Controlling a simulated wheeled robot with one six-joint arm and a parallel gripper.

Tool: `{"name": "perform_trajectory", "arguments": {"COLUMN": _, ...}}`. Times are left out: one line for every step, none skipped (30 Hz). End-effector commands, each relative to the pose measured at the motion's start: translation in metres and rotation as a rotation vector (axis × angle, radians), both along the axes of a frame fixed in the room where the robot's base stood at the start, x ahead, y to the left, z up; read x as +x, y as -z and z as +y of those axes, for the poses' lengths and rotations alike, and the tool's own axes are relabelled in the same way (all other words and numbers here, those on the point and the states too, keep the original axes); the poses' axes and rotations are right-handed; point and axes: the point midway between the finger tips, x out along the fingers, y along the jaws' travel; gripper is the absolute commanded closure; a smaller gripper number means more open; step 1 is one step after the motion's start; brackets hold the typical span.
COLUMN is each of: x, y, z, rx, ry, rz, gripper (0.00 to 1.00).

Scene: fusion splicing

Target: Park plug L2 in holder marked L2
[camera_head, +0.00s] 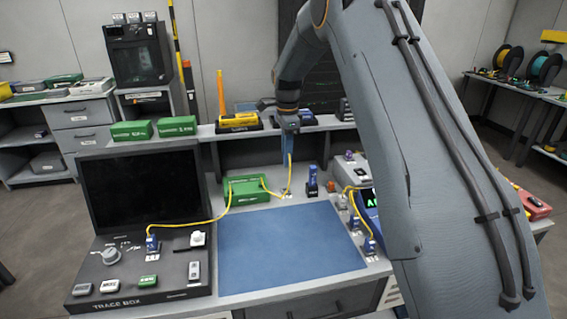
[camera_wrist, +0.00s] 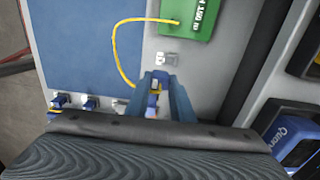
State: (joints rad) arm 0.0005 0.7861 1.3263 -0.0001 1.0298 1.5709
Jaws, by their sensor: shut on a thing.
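My gripper (camera_wrist: 157,82) is shut on a small blue and white plug (camera_wrist: 153,100), partly hidden between the fingers. In the head view, my gripper (camera_head: 272,145) is above the back of the bench, clear of the surface. A yellow cable (camera_wrist: 117,58) runs from the green box (camera_wrist: 188,14) toward the plug. A small pale holder (camera_wrist: 167,59) sits on the bench just beyond the fingertips in the wrist view; it also shows low behind the mat in the head view (camera_head: 286,196). Its marking is not legible, so I cannot tell whether it is L2.
A blue mat (camera_head: 290,250) covers the bench front. Several blue plugs (camera_head: 370,245) stand in fixtures along its right side. A dark blue upright item (camera_head: 312,181) stands behind the mat. The trace box (camera_head: 140,225) is at left, with another yellow cable (camera_head: 205,220) reaching it.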

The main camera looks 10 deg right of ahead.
Motion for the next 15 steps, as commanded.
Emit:
{"name": "perform_trajectory", "arguments": {"x": 0.009, "y": 0.018, "z": -0.001, "rx": 0.0, "ry": 0.001, "rz": 0.002, "gripper": 1.0}}
{"name": "perform_trajectory", "arguments": {"x": 0.013, "y": 0.025, "z": -0.002, "rx": 0.0, "ry": 0.002, "rz": 0.002, "gripper": 1.0}}
{"name": "perform_trajectory", "arguments": {"x": 0.017, "y": 0.034, "z": -0.002, "rx": 0.0, "ry": 0.003, "rz": 0.002, "gripper": 1.0}}
{"name": "perform_trajectory", "arguments": {"x": 0.021, "y": 0.039, "z": -0.003, "rx": 0.0, "ry": 0.004, "rz": 0.001, "gripper": 1.0}}
{"name": "perform_trajectory", "arguments": {"x": 0.023, "y": 0.044, "z": -0.003, "rx": 0.0, "ry": 0.004, "rz": 0.001, "gripper": 1.0}}
{"name": "perform_trajectory", "arguments": {"x": 0.026, "y": 0.05, "z": -0.003, "rx": 0.0, "ry": 0.004, "rz": 0.001, "gripper": 1.0}}
{"name": "perform_trajectory", "arguments": {"x": 0.028, "y": 0.052, "z": -0.003, "rx": 0.0, "ry": 0.004, "rz": 0.0, "gripper": 1.0}}
{"name": "perform_trajectory", "arguments": {"x": 0.029, "y": 0.054, "z": -0.003, "rx": 0.0, "ry": 0.004, "rz": 0.0, "gripper": 1.0}}
{"name": "perform_trajectory", "arguments": {"x": 0.03, "y": 0.056, "z": -0.003, "rx": 0.0, "ry": 0.003, "rz": 0.0, "gripper": 1.0}}
{"name": "perform_trajectory", "arguments": {"x": 0.03, "y": 0.057, "z": -0.002, "rx": 0.0, "ry": 0.003, "rz": 0.0, "gripper": 1.0}}
{"name": "perform_trajectory", "arguments": {"x": 0.03, "y": 0.058, "z": -0.002, "rx": 0.0, "ry": 0.003, "rz": 0.0, "gripper": 1.0}}
{"name": "perform_trajectory", "arguments": {"x": 0.03, "y": 0.059, "z": -0.002, "rx": 0.0, "ry": 0.002, "rz": 0.0, "gripper": 1.0}}
{"name": "perform_trajectory", "arguments": {"x": 0.03, "y": 0.06, "z": -0.001, "rx": 0.0, "ry": 0.002, "rz": 0.0, "gripper": 1.0}}
{"name": "perform_trajectory", "arguments": {"x": 0.03, "y": 0.061, "z": -0.001, "rx": 0.0, "ry": 0.002, "rz": 0.0, "gripper": 1.0}}
{"name": "perform_trajectory", "arguments": {"x": 0.03, "y": 0.063, "z": -0.001, "rx": 0.0, "ry": 0.001, "rz": 0.0, "gripper": 1.0}}
